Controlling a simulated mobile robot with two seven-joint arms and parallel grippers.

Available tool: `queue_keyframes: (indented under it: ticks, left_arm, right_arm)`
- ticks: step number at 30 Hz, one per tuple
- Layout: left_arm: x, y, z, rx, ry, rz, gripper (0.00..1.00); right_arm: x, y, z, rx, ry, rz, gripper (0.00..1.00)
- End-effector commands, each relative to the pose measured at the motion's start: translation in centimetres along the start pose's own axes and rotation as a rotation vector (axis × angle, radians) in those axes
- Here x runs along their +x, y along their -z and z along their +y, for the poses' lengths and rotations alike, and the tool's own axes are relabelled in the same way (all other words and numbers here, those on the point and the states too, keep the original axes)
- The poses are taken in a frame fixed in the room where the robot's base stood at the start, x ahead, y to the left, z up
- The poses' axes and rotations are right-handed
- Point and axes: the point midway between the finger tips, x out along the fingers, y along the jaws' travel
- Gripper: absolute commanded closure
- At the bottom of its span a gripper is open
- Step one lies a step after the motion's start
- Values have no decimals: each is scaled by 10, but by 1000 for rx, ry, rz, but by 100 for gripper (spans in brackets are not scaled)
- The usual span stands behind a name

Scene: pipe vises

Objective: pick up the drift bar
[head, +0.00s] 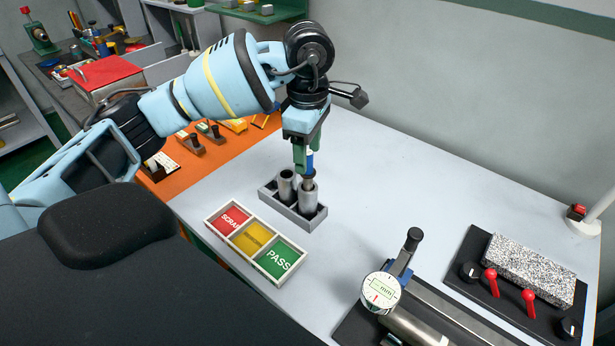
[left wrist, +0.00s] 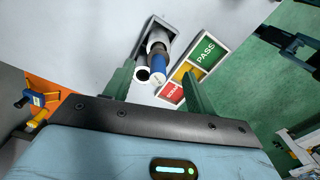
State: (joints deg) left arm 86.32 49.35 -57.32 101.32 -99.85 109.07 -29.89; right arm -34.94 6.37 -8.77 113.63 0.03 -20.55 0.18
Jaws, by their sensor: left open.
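The drift bar (head: 310,162) has a blue grip above a metal shaft and stands upright at the front tube of a grey holder (head: 308,224). In the left wrist view its blue grip with a pale end (left wrist: 159,66) shows between my fingers. My left gripper (head: 304,158) points down over it and is open, with its green fingers on either side of the grip. In the left wrist view the fingers of my left gripper (left wrist: 159,72) stand apart, with gaps to the bar. The bar's lower end is hidden in the tube. My right gripper is not clearly seen.
A SCRAP and PASS sorting tray (head: 258,250) lies just in front of the holder. A dial gauge (head: 381,290) on a fixture stands at the front right. A black plate (head: 485,290) with a speckled block and red levers lies farther right. The table behind the holder is clear.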

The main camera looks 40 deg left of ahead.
Motion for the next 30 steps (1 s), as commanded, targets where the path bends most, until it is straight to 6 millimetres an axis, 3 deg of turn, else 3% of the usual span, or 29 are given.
queue_keyframes:
  ticks: [7, 16, 27, 30]
  left_arm:
    - [30, 1, 2, 0, -1, 1, 44]
    - [36, 1, 2, 0, -2, 0, 44]
    - [35, 1, 2, 0, -2, 0, 91]
    - [35, 1, 2, 0, -3, -1, 100]
  right_arm:
    - [-2, 7, 2, -9, -1, 13, 64]
    - [-2, 7, 3, -11, -1, 13, 64]
    - [-2, 6, 2, -8, -1, 12, 64]
    - [-2, 7, 2, -5, -2, 12, 64]
